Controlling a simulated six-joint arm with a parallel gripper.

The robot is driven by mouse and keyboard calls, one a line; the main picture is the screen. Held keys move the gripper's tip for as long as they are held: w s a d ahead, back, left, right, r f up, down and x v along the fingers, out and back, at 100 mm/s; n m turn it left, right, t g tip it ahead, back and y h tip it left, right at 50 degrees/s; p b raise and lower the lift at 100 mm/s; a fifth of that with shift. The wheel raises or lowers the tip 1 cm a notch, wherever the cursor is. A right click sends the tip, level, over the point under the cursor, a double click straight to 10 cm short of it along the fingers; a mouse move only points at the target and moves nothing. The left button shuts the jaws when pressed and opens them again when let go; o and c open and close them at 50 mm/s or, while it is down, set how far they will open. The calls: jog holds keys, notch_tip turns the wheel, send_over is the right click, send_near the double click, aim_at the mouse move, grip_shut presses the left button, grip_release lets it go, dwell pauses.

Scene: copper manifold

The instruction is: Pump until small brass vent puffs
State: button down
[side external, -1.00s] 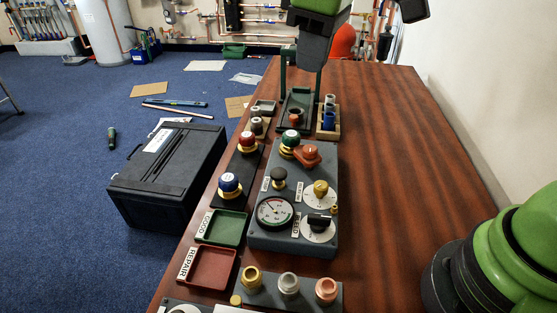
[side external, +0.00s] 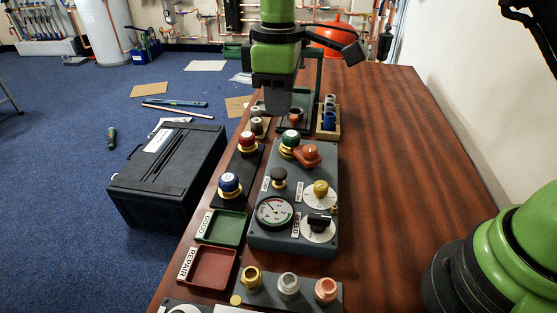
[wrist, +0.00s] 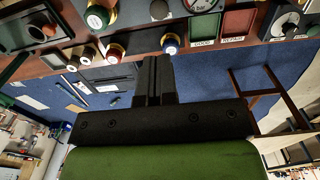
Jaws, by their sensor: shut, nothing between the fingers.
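The grey manifold box (side external: 262,240) stands on the table in the side view. It carries a black push knob (side external: 278,175), a round gauge (side external: 274,212), a yellow knob (side external: 320,188), a black selector marked BLEED (side external: 318,221), an orange lever (side external: 307,154) and a green knob (side external: 290,138). A small brass fitting (side external: 334,209) sits at its right edge. The black knob also shows in the wrist view (wrist: 160,9). My gripper (side external: 270,113) is shut and empty, above and behind the box; its fingers show together in the wrist view (wrist: 155,62).
A red knob (side external: 248,141) and a blue knob (side external: 230,184) stand left of the box. A green tray (side external: 223,240) and a red tray (side external: 212,284) lie nearer. A rack (side external: 329,133) stands behind. The table's right side is clear.

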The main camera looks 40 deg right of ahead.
aim_at(280, 173)
notch_tip(280, 173, down, 12)
jog(key=shift+f, duration=0.2)
dwell(0.4)
jog(key=shift+f, duration=1.05)
jog(key=shift+s, duration=0.1)
notch_tip(280, 173, up, 14)
jog(key=shift+r, duration=0.15)
dwell(0.5)
dwell(0.5)
dwell(0.7)
